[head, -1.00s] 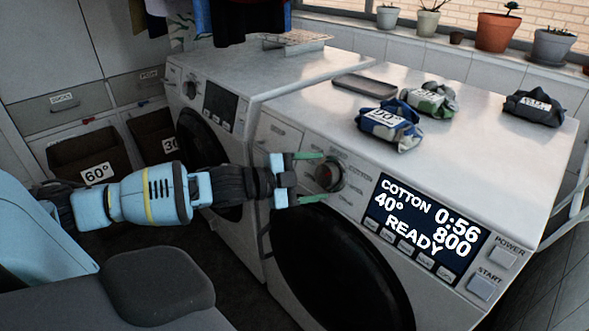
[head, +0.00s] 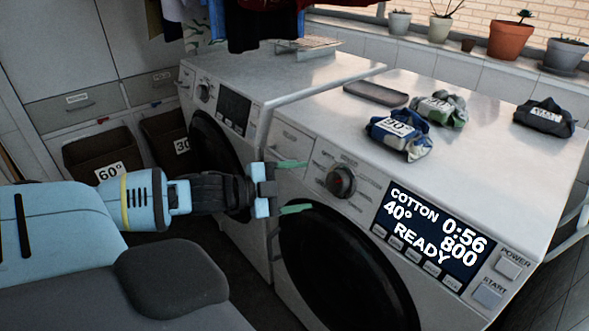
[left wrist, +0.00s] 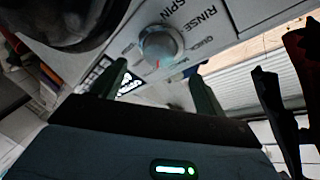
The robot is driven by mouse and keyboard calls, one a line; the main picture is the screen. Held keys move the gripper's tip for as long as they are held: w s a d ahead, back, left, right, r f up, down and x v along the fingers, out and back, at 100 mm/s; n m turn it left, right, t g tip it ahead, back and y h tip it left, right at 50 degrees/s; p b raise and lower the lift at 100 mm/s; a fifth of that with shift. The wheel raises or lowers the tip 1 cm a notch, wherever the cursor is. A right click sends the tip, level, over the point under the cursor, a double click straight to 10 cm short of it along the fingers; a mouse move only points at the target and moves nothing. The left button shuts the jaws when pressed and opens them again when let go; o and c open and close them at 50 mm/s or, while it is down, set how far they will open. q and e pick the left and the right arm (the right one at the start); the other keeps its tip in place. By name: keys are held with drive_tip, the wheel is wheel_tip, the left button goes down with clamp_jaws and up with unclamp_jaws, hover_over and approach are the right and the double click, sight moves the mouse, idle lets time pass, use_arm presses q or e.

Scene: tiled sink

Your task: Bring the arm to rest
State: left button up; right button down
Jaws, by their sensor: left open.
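My left gripper (head: 292,187) is open, with two green fingers spread and nothing between them. It is in front of the near washing machine (head: 480,130), to the left of the program dial (head: 341,181) and apart from it. In the left wrist view the dial (left wrist: 160,47) shows beyond the open fingers (left wrist: 160,85). The display (head: 430,235) reads COTTON, 40°, 0:56, 800 and READY. My right gripper is not in view.
A second washing machine (head: 230,110) stands behind on the left. Several folded cloth bundles, one labelled (head: 400,137), and a grey tray (head: 376,93) lie on the near machine. Bins, one marked 60° (head: 85,150), stand at the left. Potted plants (head: 510,38) line the sill.

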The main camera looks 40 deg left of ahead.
use_arm(q)
drive_tip(key=shift+s, duration=0.15)
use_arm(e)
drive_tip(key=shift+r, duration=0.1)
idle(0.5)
use_arm(q)
drive_tip(key=s+d+f+n+g+y+p, duration=0.25)
drive_tip(key=s+f+n+p, duration=0.35)
drive_tip(key=s+f, duration=0.8)
drive_tip(key=s+d+f+n+g+y+p, duration=0.1)
drive_tip(key=s+d+f+n, duration=0.2)
drive_tip(key=s+d, duration=0.5)
drive_tip(key=s+d+f+n+g+y+p, duration=0.1)
drive_tip(key=s+d+f+n+g+p, duration=0.1)
drive_tip(key=s+d+f, duration=0.4)
drive_tip(key=s+d+n, duration=0.1)
drive_tip(key=s+d, duration=0.1)
drive_tip(key=s, duration=0.1)
drive_tip(key=shift+n, duration=0.4)
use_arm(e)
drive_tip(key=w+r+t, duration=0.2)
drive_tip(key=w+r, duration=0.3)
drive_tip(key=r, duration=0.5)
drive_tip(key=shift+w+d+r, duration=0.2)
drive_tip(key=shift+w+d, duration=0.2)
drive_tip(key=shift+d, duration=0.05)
